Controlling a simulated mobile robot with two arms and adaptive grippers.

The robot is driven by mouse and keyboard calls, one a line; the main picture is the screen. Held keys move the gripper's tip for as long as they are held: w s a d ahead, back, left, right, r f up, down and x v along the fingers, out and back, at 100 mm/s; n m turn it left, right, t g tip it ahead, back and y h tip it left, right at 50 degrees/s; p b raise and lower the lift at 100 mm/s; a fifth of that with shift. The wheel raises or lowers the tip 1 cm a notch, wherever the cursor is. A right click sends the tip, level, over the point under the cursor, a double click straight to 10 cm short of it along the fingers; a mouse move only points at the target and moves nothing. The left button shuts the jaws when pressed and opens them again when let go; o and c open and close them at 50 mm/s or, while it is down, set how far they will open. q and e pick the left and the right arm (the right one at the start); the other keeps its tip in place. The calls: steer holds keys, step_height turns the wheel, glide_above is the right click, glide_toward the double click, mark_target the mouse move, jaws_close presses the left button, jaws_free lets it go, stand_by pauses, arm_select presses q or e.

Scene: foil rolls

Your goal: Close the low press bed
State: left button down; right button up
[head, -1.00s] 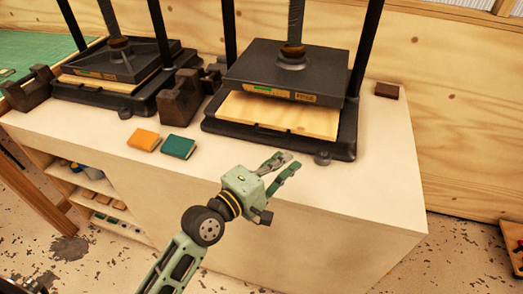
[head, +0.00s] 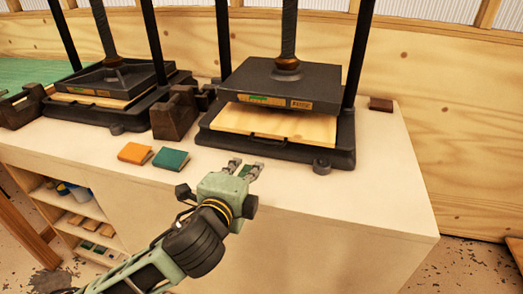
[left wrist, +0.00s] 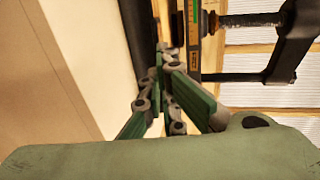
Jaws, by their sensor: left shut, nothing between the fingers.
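The nearer press (head: 290,85) stands at the right of the bench, with a dark platen above a light wooden bed (head: 275,124). The bed's front part sticks out from under the platen, with a small dark handle on its front edge. A second press (head: 110,75) at the left has a similar board under its platen. My left gripper (head: 246,166) is shut and empty, in front of the nearer press and apart from the bed in the head view. In the left wrist view its fingers (left wrist: 166,75) meet near part of the press. My right gripper is not in view.
An orange book (head: 134,153) and a green book (head: 171,159) lie on the bench (head: 350,190), left of my gripper. Dark blocks (head: 176,115) stand between the presses. A small brown block (head: 381,104) sits at the back right. The bench's front right is clear.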

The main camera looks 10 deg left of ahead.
mark_target(265, 142)
arm_select(q)
steer(key=p+x, duration=0.1)
steer(key=x, duration=1.2)
steer(key=shift+w+f, duration=0.1)
steer(key=shift+w, duration=0.2)
